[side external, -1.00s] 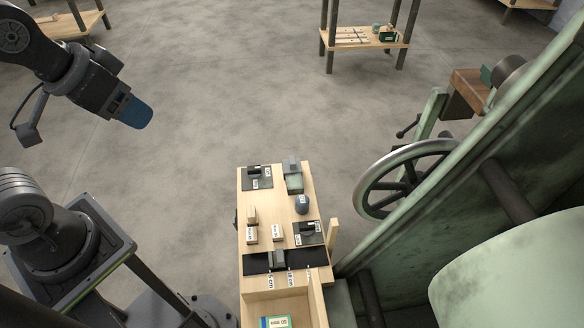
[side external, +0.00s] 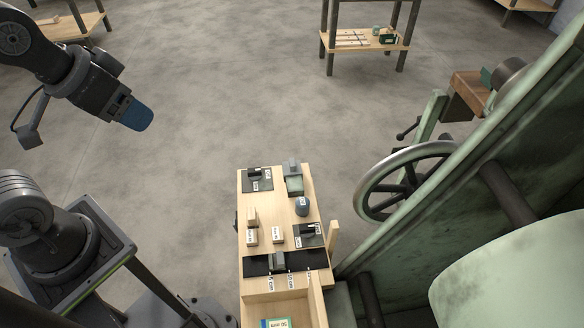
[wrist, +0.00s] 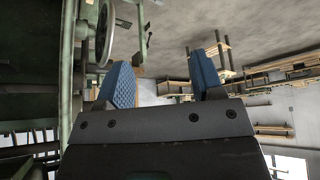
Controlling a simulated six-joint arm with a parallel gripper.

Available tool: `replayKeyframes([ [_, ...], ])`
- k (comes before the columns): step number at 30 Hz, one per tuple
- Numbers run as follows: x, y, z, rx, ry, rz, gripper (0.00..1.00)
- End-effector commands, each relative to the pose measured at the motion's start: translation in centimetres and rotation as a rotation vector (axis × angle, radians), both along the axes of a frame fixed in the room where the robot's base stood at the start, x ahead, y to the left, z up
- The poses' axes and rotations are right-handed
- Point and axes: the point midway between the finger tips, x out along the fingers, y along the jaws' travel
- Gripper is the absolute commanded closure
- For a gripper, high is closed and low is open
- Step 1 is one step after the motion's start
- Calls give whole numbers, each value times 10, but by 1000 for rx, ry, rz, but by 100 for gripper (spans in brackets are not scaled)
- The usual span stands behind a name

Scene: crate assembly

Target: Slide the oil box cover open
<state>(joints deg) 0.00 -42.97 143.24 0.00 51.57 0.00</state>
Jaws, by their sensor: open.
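My gripper (side external: 136,115), with blue finger pads, hangs in the air at the upper left of the side view, far from the wooden workboard (side external: 264,204). In the wrist view my gripper (wrist: 164,78) is open, with nothing between its two fingers. No part is clearly marked as the oil box or its cover. A small grey-green box (side external: 294,186) stands at the board's far right. A grey block (side external: 278,261) sits on a black strip (side external: 256,265) across the near part, with centimetre labels beside it. I cannot tell which of these is the oil box.
The board also carries small wooden blocks (side external: 252,236), a dark round piece (side external: 302,206) and black plates (side external: 257,180). An open wooden bin (side external: 285,306) adjoins its near end. A green machine with a handwheel (side external: 400,181) stands close on the right. Open floor lies between my gripper and the board.

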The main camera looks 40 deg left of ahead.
Motion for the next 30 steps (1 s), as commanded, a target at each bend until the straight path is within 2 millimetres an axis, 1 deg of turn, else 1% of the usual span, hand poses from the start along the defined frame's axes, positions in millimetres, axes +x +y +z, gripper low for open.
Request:
replayKeyframes([
  [9, 0, 0, 0, 0, 0, 0, 39],
  [11, 0, 0, 0, -2, 0, 1, 34],
  [14, 7, -2, 1, -28, 10, 29, 34],
  [16, 19, -4, 2, -75, 25, 79, 34],
  [17, 26, -6, 2, -101, 33, 109, 34],
  [20, 57, -12, 0, -215, 71, 243, 34],
  [21, 72, -14, -1, -265, 89, 306, 34],
  [23, 94, -17, -5, -340, 115, 407, 34],
  [24, 109, -18, -9, -387, 132, 473, 34],
  [26, 131, -20, -17, -455, 160, 577, 34],
  [27, 146, -21, -24, -500, 179, 649, 34],
  [29, 168, -21, -35, -563, 208, 758, 34],
  [30, 182, -21, -44, -603, 226, 834, 34],
])
